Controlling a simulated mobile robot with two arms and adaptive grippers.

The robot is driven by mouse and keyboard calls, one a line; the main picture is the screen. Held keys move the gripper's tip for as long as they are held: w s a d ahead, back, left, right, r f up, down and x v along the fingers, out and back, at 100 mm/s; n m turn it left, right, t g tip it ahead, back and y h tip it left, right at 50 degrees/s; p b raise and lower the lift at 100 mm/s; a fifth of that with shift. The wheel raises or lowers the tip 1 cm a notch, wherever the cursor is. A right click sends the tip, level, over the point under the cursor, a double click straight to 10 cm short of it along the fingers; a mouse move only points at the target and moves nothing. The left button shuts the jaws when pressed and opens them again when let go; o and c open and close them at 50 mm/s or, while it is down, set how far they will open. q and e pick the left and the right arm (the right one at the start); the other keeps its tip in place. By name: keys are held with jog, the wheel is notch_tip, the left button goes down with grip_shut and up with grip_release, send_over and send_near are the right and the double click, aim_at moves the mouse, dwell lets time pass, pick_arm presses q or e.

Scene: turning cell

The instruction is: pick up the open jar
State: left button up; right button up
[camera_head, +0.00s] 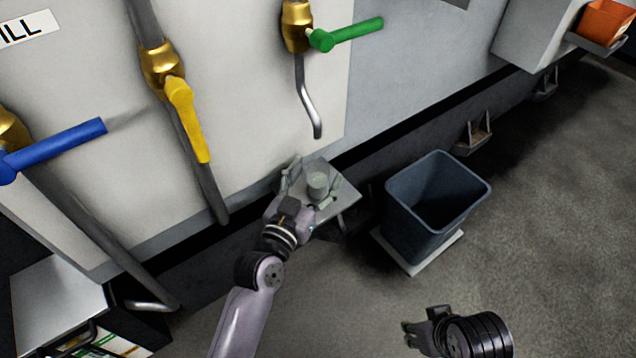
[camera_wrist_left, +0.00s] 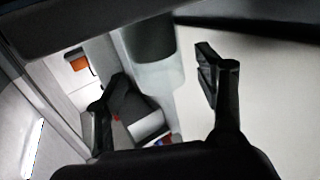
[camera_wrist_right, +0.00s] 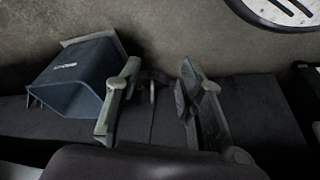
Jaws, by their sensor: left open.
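The open jar (camera_head: 318,184), a small pale translucent cylinder, stands upright on a small grey shelf (camera_head: 345,199) below the green-handled tap. My left gripper (camera_head: 308,190) is open at the jar, with its fingers spread around it. In the left wrist view the jar (camera_wrist_left: 154,78) shows as a pale cylinder with a dark upper part, between the two fingers and with a visible gap on the right. Whether the left finger touches it I cannot tell. My right gripper (camera_wrist_right: 158,88) is open and empty, low in the head view (camera_head: 412,335), away from the jar.
A dark blue bin (camera_head: 430,210) stands on a pale base right of the shelf. Above are a green-handled tap (camera_head: 345,35) with a bent spout, a yellow handle (camera_head: 188,118) and a blue handle (camera_head: 55,148). An orange container (camera_head: 606,20) sits far right. Floor in front is clear.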

pick_arm(q)
jog(key=shift+x, duration=1.1)
jog(key=shift+a, duration=0.1)
pick_arm(e)
jog(key=shift+s+r, duration=0.2)
jog(key=shift+r, duration=0.35)
pick_arm(q)
jog(key=c, duration=1.2)
jog(key=shift+r, duration=0.1)
